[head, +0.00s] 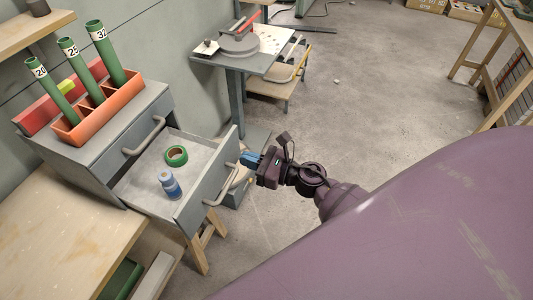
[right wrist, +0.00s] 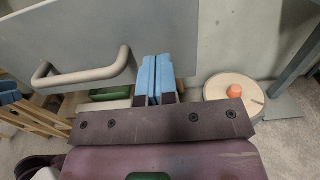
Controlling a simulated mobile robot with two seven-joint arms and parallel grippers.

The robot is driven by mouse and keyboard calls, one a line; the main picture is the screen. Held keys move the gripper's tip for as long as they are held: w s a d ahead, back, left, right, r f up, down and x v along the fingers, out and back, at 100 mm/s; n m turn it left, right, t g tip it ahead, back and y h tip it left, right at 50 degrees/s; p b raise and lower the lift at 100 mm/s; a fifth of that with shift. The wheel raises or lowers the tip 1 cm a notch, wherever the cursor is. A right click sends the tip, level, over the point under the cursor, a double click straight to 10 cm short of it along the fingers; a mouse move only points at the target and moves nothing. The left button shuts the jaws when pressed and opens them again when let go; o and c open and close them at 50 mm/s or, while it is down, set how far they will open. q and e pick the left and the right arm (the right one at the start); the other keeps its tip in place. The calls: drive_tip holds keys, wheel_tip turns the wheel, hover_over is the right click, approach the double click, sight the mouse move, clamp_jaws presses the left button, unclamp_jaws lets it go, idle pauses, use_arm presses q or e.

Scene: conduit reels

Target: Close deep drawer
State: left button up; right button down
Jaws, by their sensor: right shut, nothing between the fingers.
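The deep drawer (head: 205,190) is pulled out of the grey cabinet (head: 90,155) in the head view. A green tape roll (head: 176,155) and a blue-and-white bottle (head: 170,184) are inside it. Its handle (head: 222,184) is on the outer face. My right gripper (head: 247,160) is shut and empty, with blue fingertips close to the far end of the drawer front. In the right wrist view, the gripper (right wrist: 155,80) is at the right end of the drawer front (right wrist: 90,30), with the handle (right wrist: 85,70) to its left. Contact cannot be told. My left gripper is not visible.
An orange holder with several green tubes (head: 95,110) stands on the cabinet. A wooden bench (head: 60,225) is at lower left. A grey stand (head: 235,90) is behind the drawer. A round disc (right wrist: 235,92) is right of the gripper.

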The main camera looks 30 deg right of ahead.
sight(233, 154)
drive_tip(key=shift+x, duration=1)
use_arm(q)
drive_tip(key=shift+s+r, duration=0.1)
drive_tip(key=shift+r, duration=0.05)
use_arm(e)
drive_tip(key=shift+w+a, duration=0.1)
drive_tip(key=shift+w+a, duration=0.3)
drive_tip(key=shift+w, duration=0.15)
drive_tip(key=b+x, duration=0.2)
drive_tip(key=x, duration=1.4)
drive_tip(key=shift+w+a+f, duration=0.15)
drive_tip(key=shift+w+a, duration=0.1)
drive_tip(key=shift+w, duration=0.05)
drive_tip(key=shift+w+a+b, duration=0.15)
drive_tip(key=shift+w+b, duration=0.05)
drive_tip(key=shift+b, duration=0.1)
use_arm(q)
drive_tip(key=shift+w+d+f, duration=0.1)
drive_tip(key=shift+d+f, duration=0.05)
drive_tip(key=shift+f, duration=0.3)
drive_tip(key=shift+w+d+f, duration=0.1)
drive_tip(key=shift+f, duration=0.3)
use_arm(e)
drive_tip(key=shift+r, duration=0.2)
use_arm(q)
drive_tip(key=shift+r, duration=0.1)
use_arm(e)
drive_tip(key=shift+w+a+r, duration=0.1)
drive_tip(key=shift+w+r, duration=0.05)
drive_tip(key=shift+r, duration=0.05)
